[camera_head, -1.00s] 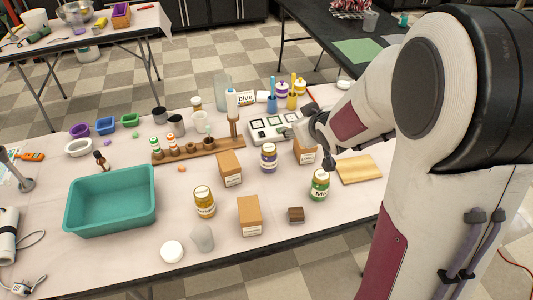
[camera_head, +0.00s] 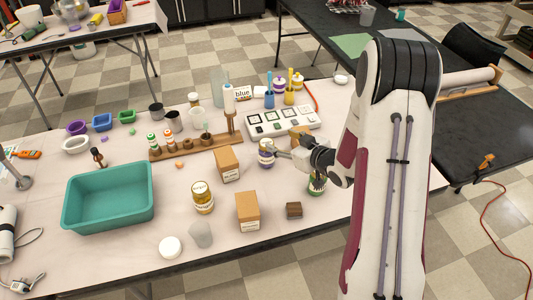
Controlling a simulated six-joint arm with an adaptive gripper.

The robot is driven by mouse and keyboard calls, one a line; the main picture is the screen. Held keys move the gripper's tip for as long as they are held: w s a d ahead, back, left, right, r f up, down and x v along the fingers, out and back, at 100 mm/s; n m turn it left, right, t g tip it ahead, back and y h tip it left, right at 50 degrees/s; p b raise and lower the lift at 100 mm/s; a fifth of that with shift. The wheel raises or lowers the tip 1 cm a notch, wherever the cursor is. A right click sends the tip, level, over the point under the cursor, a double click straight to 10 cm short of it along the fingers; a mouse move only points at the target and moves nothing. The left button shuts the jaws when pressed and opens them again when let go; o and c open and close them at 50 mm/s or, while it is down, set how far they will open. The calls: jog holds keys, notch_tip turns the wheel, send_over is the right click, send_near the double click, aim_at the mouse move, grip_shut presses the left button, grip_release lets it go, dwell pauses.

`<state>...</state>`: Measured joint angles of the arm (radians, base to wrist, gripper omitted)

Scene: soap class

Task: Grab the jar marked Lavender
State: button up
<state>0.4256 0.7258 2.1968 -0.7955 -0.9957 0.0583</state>
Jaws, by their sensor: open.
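A jar with purple contents (camera_head: 265,157) stands upright on the table. Its label is too small to read, but its colour fits lavender. My gripper (camera_head: 282,153) is open at the jar's right side, fingers pointing left toward it. I cannot tell whether they touch it or reach around it. A jar with golden contents (camera_head: 203,199) stands nearer the front left. A jar with green contents (camera_head: 317,186) stands to the right, partly hidden by my gripper and wrist.
A cardboard box (camera_head: 228,165) stands left of the purple jar, and another box (camera_head: 248,211) stands in front. A box (camera_head: 299,134) is partly hidden behind my gripper. A white panel (camera_head: 284,120) lies behind. A teal bin (camera_head: 110,196) is at left.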

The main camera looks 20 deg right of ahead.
aim_at(266, 142)
jog(key=shift+s+a+f+t+y, duration=0.2)
jog(key=shift+f+y, duration=0.15)
jog(key=shift+f, duration=0.3)
jog(key=shift+s+a+f+t+y, duration=0.15)
jog(key=shift+f+y, duration=0.15)
jog(key=shift+f, duration=0.3)
jog(key=shift+s+a+f+t+y, duration=0.1)
jog(key=shift+s+a+f+y, duration=0.2)
jog(key=shift+f, duration=0.35)
jog(key=shift+w+d, duration=0.1)
jog(key=shift+w, duration=0.05)
jog(key=shift+x, duration=1.3)
jog(key=shift+w, duration=0.1)
jog(key=shift+d+x, duration=0.2)
jog(key=shift+x, duration=2.3)
jog(key=shift+w+r, duration=0.15)
jog(key=shift+r, duration=0.05)
jog(key=c, duration=1.5)
